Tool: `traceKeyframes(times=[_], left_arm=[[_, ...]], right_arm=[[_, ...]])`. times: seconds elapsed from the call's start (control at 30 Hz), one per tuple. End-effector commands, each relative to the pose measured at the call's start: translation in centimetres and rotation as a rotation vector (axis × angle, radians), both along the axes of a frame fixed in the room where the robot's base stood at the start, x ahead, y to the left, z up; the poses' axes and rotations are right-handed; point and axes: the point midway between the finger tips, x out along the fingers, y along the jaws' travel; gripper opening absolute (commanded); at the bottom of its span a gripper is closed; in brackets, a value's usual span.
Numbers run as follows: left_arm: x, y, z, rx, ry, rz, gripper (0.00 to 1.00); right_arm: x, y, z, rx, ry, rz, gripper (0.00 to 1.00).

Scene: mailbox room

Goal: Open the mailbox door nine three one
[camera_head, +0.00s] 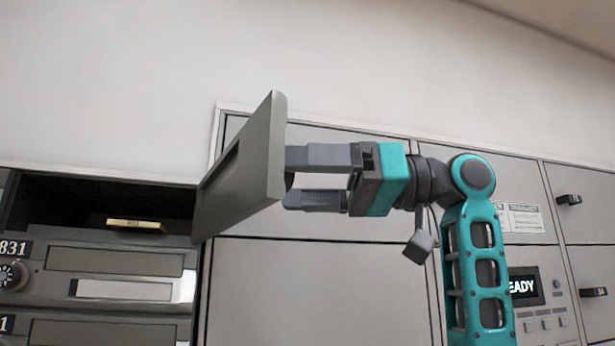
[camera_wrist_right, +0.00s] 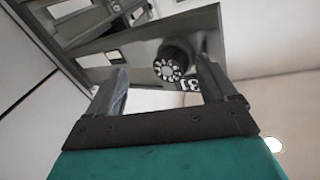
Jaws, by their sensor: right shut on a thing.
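A grey mailbox door (camera_head: 240,175) stands swung outward on its right side in the head view, away from the top compartment (camera_head: 70,200), which is open and dark inside. My right gripper (camera_head: 286,180) is at the door's front face, its fingers on either side of the black dial knob (camera_wrist_right: 171,60) and shut on it. In the right wrist view, the door (camera_wrist_right: 140,65) carries a number label (camera_wrist_right: 193,84) ending in 31; its first digit is hidden by a finger. My left gripper is not in view.
Below the opening is a closed door (camera_head: 120,275) labelled 831, with its own dial (camera_head: 12,276). A gold piece (camera_head: 136,225) lies at the compartment's front edge. Large grey panels (camera_head: 320,290) and a READY display (camera_head: 525,286) are behind my right arm.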

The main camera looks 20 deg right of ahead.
Motion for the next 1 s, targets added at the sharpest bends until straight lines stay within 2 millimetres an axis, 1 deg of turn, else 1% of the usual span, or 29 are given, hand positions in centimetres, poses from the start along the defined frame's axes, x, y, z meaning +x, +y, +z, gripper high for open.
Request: traceKeyframes(times=[0.03,0.13,0.27,0.4,0.5,0.6,0.7,0.8,1.0], left_arm=[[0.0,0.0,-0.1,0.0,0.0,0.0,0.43],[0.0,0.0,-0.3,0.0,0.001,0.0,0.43],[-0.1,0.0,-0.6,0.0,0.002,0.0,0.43],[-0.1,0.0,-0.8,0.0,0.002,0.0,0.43],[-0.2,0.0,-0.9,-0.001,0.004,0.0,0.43],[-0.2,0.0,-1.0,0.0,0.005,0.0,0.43],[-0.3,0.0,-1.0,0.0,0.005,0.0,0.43],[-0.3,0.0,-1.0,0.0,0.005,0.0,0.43],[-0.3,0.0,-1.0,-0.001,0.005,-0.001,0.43]], right_arm=[[0.3,-0.4,-0.3,-0.002,0.009,-0.01,0.77],[-0.1,-1.7,-0.3,-0.002,0.008,-0.012,0.77],[-1.3,-4.3,-0.2,0.0,0.004,-0.01,0.77],[-2.5,-7.3,-0.1,0.001,0.002,-0.007,0.77],[-3.3,-9.2,0.0,0.001,0.0,-0.004,0.77],[-3.9,-10.6,0.0,0.002,-0.002,-0.003,0.77],[-4.3,-11.6,0.0,0.001,-0.002,-0.001,0.77],[-4.5,-12.0,0.0,0.001,-0.003,0.001,0.77],[-4.6,-12.1,0.1,0.001,-0.004,0.002,0.77]])
